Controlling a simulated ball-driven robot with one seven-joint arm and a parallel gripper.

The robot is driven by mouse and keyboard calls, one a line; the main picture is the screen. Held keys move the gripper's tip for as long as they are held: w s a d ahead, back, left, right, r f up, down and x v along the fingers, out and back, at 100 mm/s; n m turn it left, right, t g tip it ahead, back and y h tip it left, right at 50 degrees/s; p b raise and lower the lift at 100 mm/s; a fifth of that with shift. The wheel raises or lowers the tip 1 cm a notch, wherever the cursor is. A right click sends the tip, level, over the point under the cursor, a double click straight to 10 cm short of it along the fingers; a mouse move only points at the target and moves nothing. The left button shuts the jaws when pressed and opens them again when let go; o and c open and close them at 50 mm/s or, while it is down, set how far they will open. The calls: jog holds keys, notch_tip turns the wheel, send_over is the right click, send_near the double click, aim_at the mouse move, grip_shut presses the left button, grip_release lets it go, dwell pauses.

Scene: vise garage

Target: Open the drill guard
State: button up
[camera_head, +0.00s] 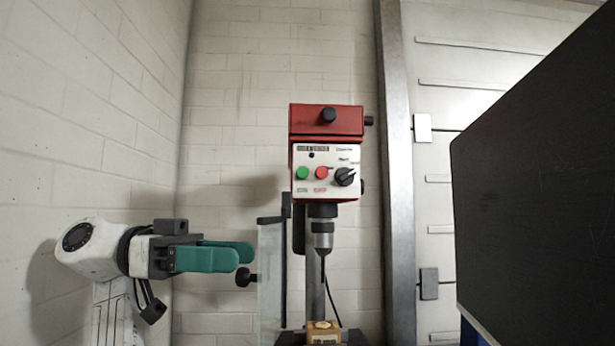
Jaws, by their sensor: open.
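The drill press has a red head (326,121) and a white control panel, with a metal chuck (322,235) and a bit below. The drill guard (271,290) is a pale, see-through upright panel just left of the chuck, with a dark strip along its top. A round black knob (244,277) sticks out from its left side. My gripper (241,256) comes in from the left with two green fingers pointing right. It is open and empty, its tips just above and left of the knob. I cannot tell whether a finger touches the knob.
A wooden block (322,330) sits under the bit on the drill's base. A large dark panel (540,200) fills the right side. A metal post (396,170) stands behind the drill, and a pale brick wall (235,80) closes the back and left.

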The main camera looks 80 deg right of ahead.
jog(key=s+a+r, duration=0.2)
jog(key=s+r, duration=0.3)
jog(key=s, duration=0.1)
jog(key=s+a+r+p, duration=0.1)
jog(key=s+a+r, duration=0.1)
jog(key=s+r, duration=0.3)
jog(key=shift+s+a+r, duration=0.25)
jog(key=shift+s+a, duration=0.1)
jog(key=shift+s, duration=0.8)
